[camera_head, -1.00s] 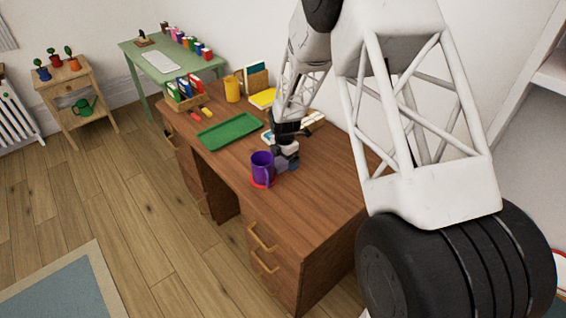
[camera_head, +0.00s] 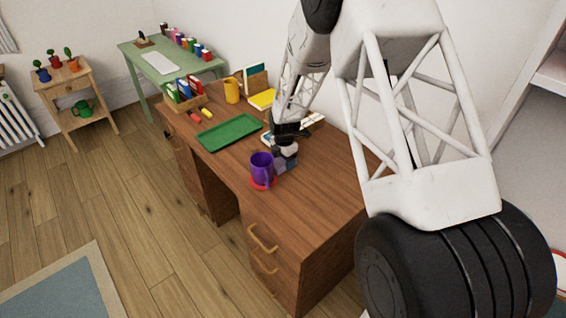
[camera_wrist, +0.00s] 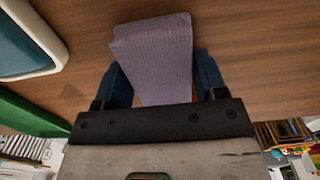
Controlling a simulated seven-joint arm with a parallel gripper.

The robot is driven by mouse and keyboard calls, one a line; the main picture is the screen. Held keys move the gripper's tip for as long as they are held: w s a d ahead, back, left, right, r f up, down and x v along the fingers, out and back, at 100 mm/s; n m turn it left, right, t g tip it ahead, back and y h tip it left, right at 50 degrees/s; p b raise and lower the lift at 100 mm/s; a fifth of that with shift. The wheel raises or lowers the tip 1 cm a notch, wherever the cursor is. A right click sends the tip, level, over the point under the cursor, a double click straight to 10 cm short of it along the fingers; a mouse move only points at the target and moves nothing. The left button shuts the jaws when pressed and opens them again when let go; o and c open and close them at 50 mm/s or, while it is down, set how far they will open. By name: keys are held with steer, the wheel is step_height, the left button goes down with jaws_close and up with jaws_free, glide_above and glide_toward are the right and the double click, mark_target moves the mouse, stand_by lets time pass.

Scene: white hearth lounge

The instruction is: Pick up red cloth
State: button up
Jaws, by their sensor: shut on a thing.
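My gripper (camera_wrist: 162,80) is shut on a lavender, ribbed, cloth-like folded piece (camera_wrist: 155,50), held between its two dark blue fingers. No other red cloth is clear in view.
The purple mug (camera_head: 262,168) stands close left of my gripper. A green tray (camera_head: 228,132) lies farther back on the wooden desk (camera_head: 310,185). The desk's front right is clear.

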steer(key=shift+r, duration=0.15)
step_height(320, 180, up, 18)
stand_by(0.7)
stand_by(0.4)
steer(key=o, duration=0.4)
steer(key=shift+c, duration=1.3)
steer(key=w+a+f, duration=0.7)
steer(key=a+f, duration=0.3)
steer(key=a, duration=0.1)
steer(key=shift+a+f, duration=0.15)
